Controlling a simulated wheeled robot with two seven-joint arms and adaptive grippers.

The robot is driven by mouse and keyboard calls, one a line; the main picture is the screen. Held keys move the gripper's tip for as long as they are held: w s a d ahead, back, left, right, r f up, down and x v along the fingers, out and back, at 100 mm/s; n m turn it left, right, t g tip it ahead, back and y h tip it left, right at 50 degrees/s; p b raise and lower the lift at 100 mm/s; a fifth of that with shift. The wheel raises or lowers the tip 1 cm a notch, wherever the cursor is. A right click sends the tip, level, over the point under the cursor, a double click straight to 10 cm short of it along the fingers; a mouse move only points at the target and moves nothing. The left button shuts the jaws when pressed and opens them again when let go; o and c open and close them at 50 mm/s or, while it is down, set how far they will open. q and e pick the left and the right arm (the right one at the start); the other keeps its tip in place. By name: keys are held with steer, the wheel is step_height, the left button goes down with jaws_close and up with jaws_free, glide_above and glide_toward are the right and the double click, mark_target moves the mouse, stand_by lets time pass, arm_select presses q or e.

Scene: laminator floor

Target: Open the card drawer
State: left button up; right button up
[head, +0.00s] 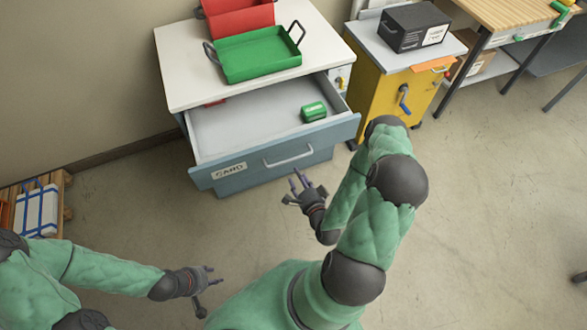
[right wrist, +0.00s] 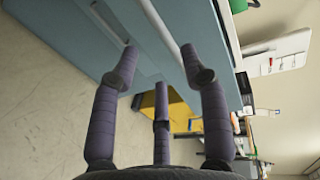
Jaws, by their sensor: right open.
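The card drawer (head: 255,160) stands pulled well out of the blue-grey cabinet, with its inside showing. Its front carries a "CARD" label (head: 229,171) and a pale bar handle (head: 288,156). A green object (head: 313,111) lies inside at the right. My right gripper (head: 297,186) is open and empty, just in front of the drawer front, below the handle and apart from it. In the right wrist view its spread fingers (right wrist: 158,65) point toward the blue-grey front. My left gripper (head: 207,282) looks open and empty over the floor, well away from the drawer.
A green tray (head: 259,54) and a red tray (head: 239,18) sit on the cabinet's white top. A yellow cabinet (head: 388,95) with a dark box (head: 413,27) on top stands to the right. A pallet (head: 63,199) is at the left. Floor in front is clear.

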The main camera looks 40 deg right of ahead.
steer(key=shift+v, duration=1.25)
steer(key=shift+w, duration=0.1)
steer(key=w+a+f+n+g+y, duration=0.3)
steer(key=a+f+n+g+y, duration=0.15)
steer(key=a+n, duration=0.25)
steer(key=s+a+f+n+g+y, duration=0.2)
steer(key=s+a+n+g+y, duration=0.1)
steer(key=s+a+n+g, duration=0.7)
steer(key=a+n, duration=0.1)
steer(key=a, duration=0.3)
steer(key=shift+s+a+f, duration=0.25)
steer(key=shift+a, duration=0.1)
steer(key=shift+d, duration=0.1)
